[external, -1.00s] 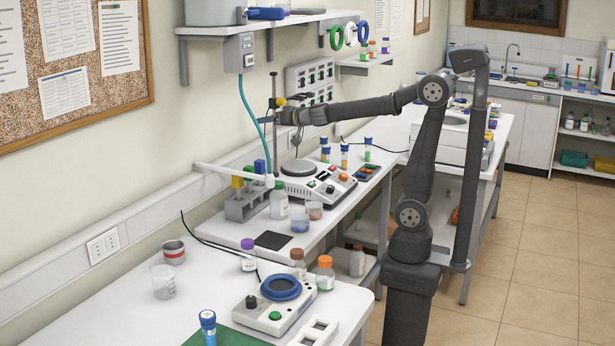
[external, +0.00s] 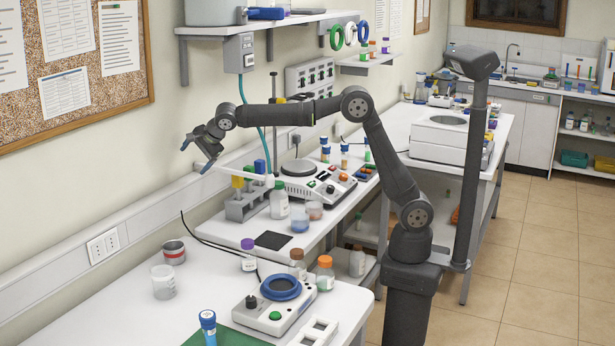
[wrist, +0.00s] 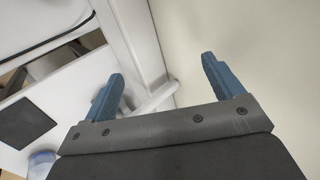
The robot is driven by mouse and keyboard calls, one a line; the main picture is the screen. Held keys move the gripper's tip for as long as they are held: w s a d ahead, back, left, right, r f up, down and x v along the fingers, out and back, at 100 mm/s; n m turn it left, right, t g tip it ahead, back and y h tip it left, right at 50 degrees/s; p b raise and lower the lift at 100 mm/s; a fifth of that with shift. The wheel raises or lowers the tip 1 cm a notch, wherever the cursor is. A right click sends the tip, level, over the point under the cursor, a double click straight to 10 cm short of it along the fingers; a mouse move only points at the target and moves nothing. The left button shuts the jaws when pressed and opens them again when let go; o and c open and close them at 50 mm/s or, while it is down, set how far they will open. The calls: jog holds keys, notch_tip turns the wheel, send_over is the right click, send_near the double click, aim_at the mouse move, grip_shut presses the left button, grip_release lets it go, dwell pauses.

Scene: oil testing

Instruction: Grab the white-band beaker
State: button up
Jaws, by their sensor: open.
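My gripper (external: 196,157) is open and empty, raised near the wall above the rear bench. Its two blue fingers are spread in the wrist view (wrist: 162,68) with nothing between them. On the front bench, a clear whitish beaker (external: 163,284) stands upright beside a grey container with a red band (external: 173,251). I cannot tell for sure which beaker carries a white band. All stand apart from my gripper.
A dark mat (external: 273,240) lies on the rear bench. A wall rail (external: 105,215) runs along the left. The front bench's left part is mostly clear.

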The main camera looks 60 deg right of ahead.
jog(key=s+a+f+m+g+y, duration=0.1)
jog(key=s+a+f+g, duration=0.1)
jog(key=a, duration=0.5)
jog(key=s+a+f+g+y, duration=0.1)
jog(key=s+a+f, duration=0.15)
jog(key=a, duration=0.35)
jog(key=g+y, duration=0.2)
jog(key=g, duration=0.3)
send_near(163, 278)
jog(key=w+d+r, duration=0.2)
jog(key=d+r, duration=0.2)
jog(key=d, duration=0.2)
jog(key=shift+a+r+x, duration=0.1)
jog(key=shift+a+x, duration=0.1)
jog(key=shift+x, duration=2.65)
jog(key=shift+a+r+x, duration=0.1)
jog(key=shift+a+x, duration=0.1)
jog(key=shift+x, duration=2.65)
jog(key=shift+a+x, duration=0.15)
jog(key=shift+x, duration=2.7)
jog(key=shift+w, duration=0.15)
jog(key=c, duration=1.1)
